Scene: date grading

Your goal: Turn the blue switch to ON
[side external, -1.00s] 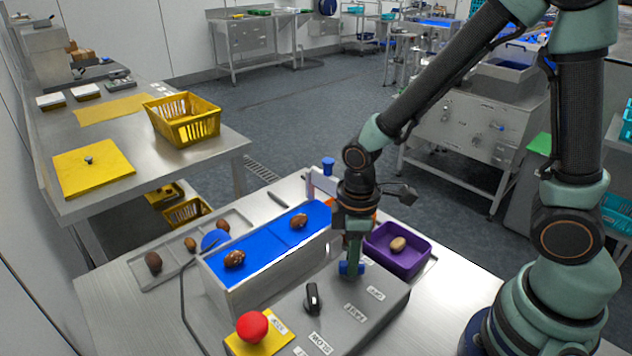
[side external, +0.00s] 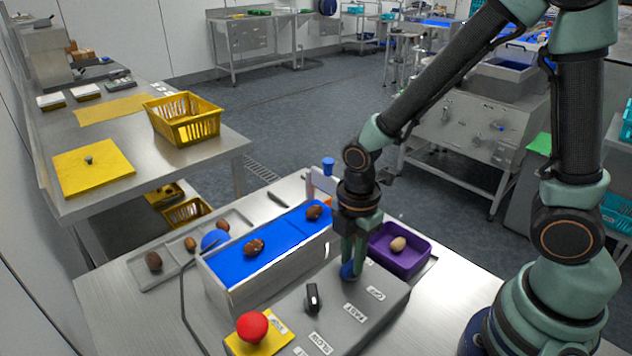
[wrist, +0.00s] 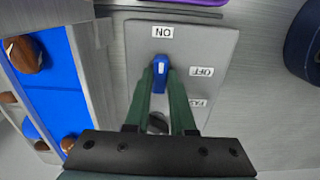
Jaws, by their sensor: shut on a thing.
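The blue switch (side external: 347,271) is a small knob on the grey control box (side external: 385,311). In the wrist view the blue switch (wrist: 161,78) lies lengthwise, its white-marked end towards the ON label (wrist: 163,32). The OFF label (wrist: 201,71) is to the right of the switch. My gripper (wrist: 161,72) is shut on the switch, one finger on each side of it. In the side view my gripper (side external: 350,270) reaches down onto the box, and its fingers hide much of the switch.
A black knob (side external: 312,297) and a red button (side external: 252,326) sit nearer the camera. The blue belt (side external: 278,246) carries brown dates beside the box. A purple bin (side external: 408,268) holding a light date stands behind it. Bare table lies to the right.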

